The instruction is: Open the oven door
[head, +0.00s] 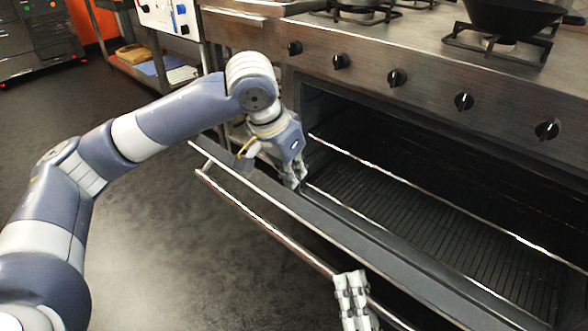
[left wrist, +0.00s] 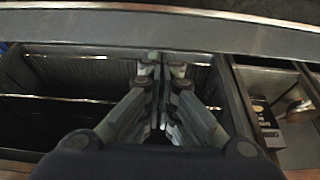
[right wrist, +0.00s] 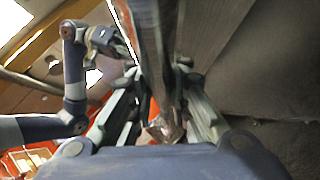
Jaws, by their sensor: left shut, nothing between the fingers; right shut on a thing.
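The oven door (head: 345,236) is partly open, tilted outward and down, with its dark interior showing. Its long metal handle (head: 262,224) runs along the outer side of the door. My right gripper (head: 351,282) is shut on the handle near the bottom of the head view. In the right wrist view its fingers (right wrist: 160,85) are on either side of a long bar. My left gripper (head: 298,180) is shut and empty, at the inner side of the door near its left end. Its closed fingertips show in the left wrist view (left wrist: 162,62); I cannot tell whether they touch the door.
Wire racks (head: 430,225) lie inside the oven. Several knobs (head: 397,78) line the front panel above the opening. A dark pan (head: 510,15) stands on a burner at the top right. A low shelf (head: 150,72) is at the back left. The floor (head: 150,230) left of the door is clear.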

